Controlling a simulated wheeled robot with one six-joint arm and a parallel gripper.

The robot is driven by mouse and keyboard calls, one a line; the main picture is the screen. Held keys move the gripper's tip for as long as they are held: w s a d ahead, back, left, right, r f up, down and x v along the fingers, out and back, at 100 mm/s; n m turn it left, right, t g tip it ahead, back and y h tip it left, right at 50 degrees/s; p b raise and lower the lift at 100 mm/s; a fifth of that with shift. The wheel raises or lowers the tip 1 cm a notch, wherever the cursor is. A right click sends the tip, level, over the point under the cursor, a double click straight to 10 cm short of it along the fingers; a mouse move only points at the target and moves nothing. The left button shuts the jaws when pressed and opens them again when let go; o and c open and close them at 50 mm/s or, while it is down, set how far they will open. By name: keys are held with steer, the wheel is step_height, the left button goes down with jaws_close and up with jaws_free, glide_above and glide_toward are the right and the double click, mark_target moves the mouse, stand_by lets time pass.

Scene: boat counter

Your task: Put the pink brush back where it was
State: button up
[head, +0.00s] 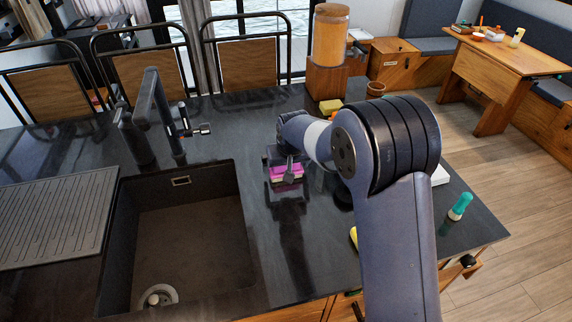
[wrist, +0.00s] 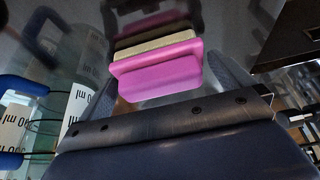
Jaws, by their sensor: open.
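The pink brush (head: 287,173) lies on the dark counter right of the sink, with its pink side up over a pale layer. In the wrist view the pink brush (wrist: 158,76) sits between the two fingers of my gripper (wrist: 172,88). My gripper (head: 286,168) also shows in the head view, low at the brush. The jaws are open, one grey finger on each side of the brush. I cannot tell whether either finger touches it.
The sink (head: 190,235) and black faucet (head: 155,110) are to the left. A wooden dispenser (head: 328,50), a yellow block (head: 330,107) and a small brown pot (head: 376,88) stand behind. A clear graduated container (wrist: 85,80) shows in the wrist view.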

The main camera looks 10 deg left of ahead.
steer(key=shift+r, duration=0.1)
steer(key=b+v, duration=0.1)
steer(key=v, duration=1.1)
steer(key=shift+w, duration=0.1)
